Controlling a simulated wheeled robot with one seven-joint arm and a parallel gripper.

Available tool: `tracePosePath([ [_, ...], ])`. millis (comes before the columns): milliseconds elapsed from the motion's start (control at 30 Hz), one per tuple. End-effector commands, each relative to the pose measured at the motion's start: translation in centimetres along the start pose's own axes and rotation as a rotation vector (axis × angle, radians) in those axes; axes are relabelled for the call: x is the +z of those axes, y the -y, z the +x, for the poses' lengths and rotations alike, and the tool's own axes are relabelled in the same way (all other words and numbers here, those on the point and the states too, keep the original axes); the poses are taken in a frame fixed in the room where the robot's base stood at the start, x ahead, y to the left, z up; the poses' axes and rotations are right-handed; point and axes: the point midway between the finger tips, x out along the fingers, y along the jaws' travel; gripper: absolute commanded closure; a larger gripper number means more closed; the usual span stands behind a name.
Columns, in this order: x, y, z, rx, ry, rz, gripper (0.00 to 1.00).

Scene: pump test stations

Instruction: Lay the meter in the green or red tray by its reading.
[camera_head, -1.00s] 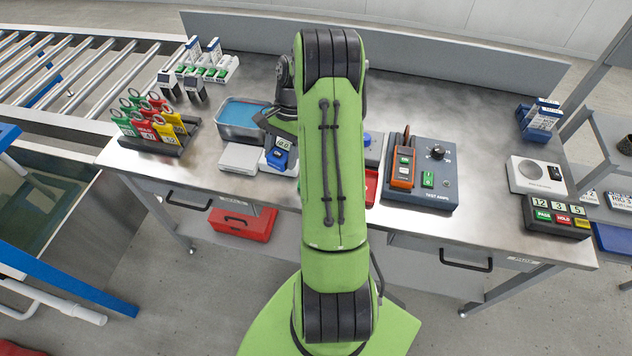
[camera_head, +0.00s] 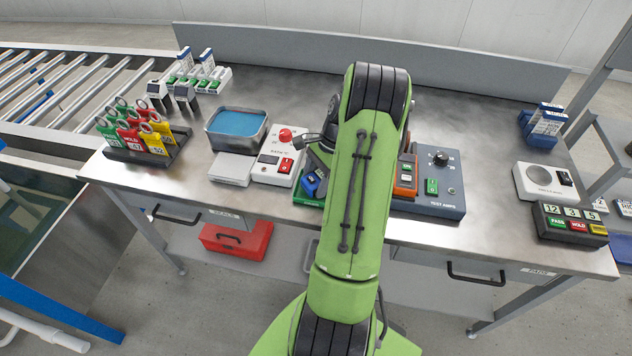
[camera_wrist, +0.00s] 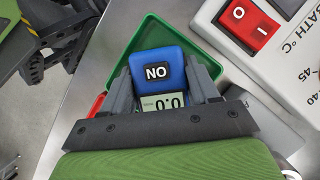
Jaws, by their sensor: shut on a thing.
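The blue meter (camera_wrist: 158,70) is between the two fingers of my gripper (camera_wrist: 162,82), which is shut on it. In the wrist view its label looks like NO. Its small display (camera_wrist: 163,102) looks like 0.0, partly covered by the gripper's dark bar. The green tray (camera_wrist: 198,50) lies beneath and around the meter in that view; I cannot tell whether they touch. The meter also shows in the head view (camera_head: 311,184), over the green tray (camera_head: 308,201), left of my arm. A red edge, likely the red tray (camera_wrist: 97,105), shows left of the gripper.
The white bath control box (camera_head: 275,160) with a red switch stands just left of the green tray. The blue-filled basin (camera_head: 237,126) is further left. The grey test amps box (camera_head: 440,190) stands to the right.

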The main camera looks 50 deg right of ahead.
Motion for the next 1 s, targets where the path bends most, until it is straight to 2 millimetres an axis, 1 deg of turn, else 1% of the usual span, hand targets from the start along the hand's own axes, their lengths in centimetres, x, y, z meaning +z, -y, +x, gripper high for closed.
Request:
tracePosePath([
  [100,0.1,0.0,-0.2,-0.001,-0.001,-0.001,0.94],
  [200,0.0,0.0,0.1,0.000,0.000,-0.001,0.94],
  [233,0.0,0.0,0.1,0.001,0.000,0.000,0.37],
  [300,0.0,0.0,0.1,0.000,0.000,0.000,0.30],
  [533,0.0,0.0,0.0,0.000,0.000,0.000,0.30],
  [633,0.1,0.0,-0.7,-0.002,-0.002,0.001,0.30],
  [667,0.1,0.0,-1.2,-0.002,-0.002,0.002,0.30],
  [767,0.1,0.0,-3.7,-0.004,-0.003,0.002,0.30],
  [900,0.1,0.0,-7.8,-0.004,-0.002,0.001,0.30],
  [1000,0.2,0.0,-10.1,-0.003,-0.002,0.002,0.30],
])
